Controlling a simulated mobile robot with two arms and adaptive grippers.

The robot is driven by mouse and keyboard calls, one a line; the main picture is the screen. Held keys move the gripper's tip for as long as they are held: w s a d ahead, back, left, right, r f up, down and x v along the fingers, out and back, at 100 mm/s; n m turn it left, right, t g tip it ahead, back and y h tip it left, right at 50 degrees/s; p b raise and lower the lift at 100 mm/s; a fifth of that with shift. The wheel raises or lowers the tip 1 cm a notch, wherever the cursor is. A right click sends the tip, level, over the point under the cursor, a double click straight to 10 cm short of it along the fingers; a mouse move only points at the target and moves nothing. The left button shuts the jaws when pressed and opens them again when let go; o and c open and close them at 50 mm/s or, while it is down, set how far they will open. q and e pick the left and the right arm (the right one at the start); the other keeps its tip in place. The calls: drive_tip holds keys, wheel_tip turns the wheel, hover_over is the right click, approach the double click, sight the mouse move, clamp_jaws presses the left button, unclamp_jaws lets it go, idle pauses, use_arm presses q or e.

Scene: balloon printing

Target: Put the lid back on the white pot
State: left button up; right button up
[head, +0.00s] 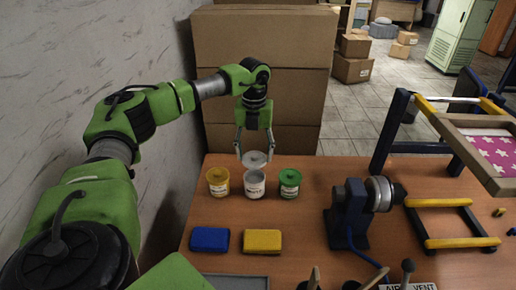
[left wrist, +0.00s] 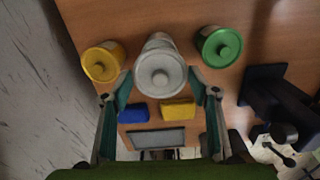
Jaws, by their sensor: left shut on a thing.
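The white pot (head: 254,184) stands upright on the wooden table between a yellow pot and a green pot. Its pale round lid (head: 256,159) is just above the pot's top, and a narrow gap seems to show between them. My left gripper (head: 255,153) points down over the pot, its two fingers on either side of the lid, shut on it. In the left wrist view the lid (left wrist: 160,73) lies between the fingertips and covers part of the white pot (left wrist: 158,43) behind it.
The yellow pot (head: 218,182) and green pot (head: 290,183) stand close on either side. A blue block (head: 209,239) and a yellow block (head: 262,241) lie nearer. A dark blue machine (head: 349,212) and a printing frame (head: 480,150) stand right. Large cardboard boxes (head: 263,60) are behind.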

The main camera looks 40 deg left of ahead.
use_arm(q)
drive_tip(key=shift+s+f+b, duration=0.1)
drive_tip(key=shift+f+b, duration=0.6)
drive_tip(key=shift+b, duration=0.05)
wheel_tip(320, 180, down, 3)
drive_tip(key=shift+r+b, duration=0.2)
drive_tip(key=shift+b, duration=0.95)
drive_tip(key=shift+f+b, duration=0.45)
drive_tip(key=shift+f, duration=0.7)
drive_tip(key=shift+r, duration=0.1)
drive_tip(key=shift+p, duration=0.45)
drive_tip(key=shift+f, duration=0.2)
drive_tip(key=shift+p, duration=0.35)
